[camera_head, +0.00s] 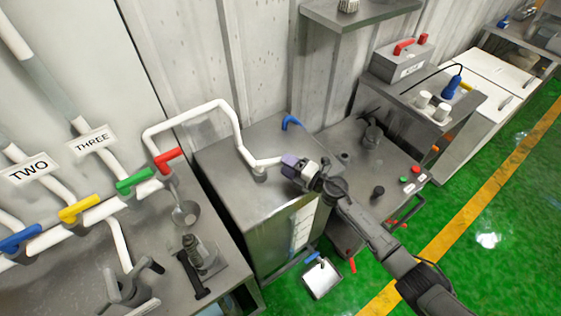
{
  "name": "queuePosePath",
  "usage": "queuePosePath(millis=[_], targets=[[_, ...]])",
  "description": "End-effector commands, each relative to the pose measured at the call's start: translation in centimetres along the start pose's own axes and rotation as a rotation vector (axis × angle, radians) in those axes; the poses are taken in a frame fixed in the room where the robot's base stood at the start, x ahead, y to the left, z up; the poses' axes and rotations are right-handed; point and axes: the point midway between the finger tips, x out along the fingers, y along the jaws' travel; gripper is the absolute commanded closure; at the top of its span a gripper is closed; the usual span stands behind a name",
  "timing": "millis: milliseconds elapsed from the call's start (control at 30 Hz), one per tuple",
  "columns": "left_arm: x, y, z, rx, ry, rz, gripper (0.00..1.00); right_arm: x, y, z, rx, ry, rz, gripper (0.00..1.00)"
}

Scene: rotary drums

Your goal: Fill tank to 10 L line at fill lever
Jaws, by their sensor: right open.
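The metal tank (232,192) stands in the middle, with a pale level scale (303,226) on its front. The scale's marks and the liquid level are too small to read. A blue lever (291,122) sits at the back of the tank's top. A white pipe (237,128) runs from near a red lever (169,158) down to the tank's top. Which lever is the fill lever cannot be told. My right gripper (294,166) is open over the tank's right side, just right of the pipe's end, apart from the blue lever. My left gripper is not in view.
Green (134,181), yellow (78,209) and blue (20,238) levers line the pipe at left. A bucket (322,280) stands on the floor below a blue handle (313,257). A button bench (345,155) stands at right. Green floor (490,240) is clear at lower right.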

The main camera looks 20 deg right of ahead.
Motion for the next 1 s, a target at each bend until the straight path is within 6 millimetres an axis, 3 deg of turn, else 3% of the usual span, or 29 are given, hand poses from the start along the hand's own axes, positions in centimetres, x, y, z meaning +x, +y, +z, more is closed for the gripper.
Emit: queuePosePath(millis=[300,667,1000], targets=[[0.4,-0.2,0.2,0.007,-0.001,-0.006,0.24,2.7,0.0,0.0,0.0,0.001,0.001,0.51],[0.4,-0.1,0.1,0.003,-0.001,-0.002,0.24,3.0,0.0,0.0,0.0,0.001,0.0,0.51],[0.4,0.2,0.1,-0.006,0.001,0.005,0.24,3.0,0.0,0.0,0.0,0.0,0.0,0.82]])
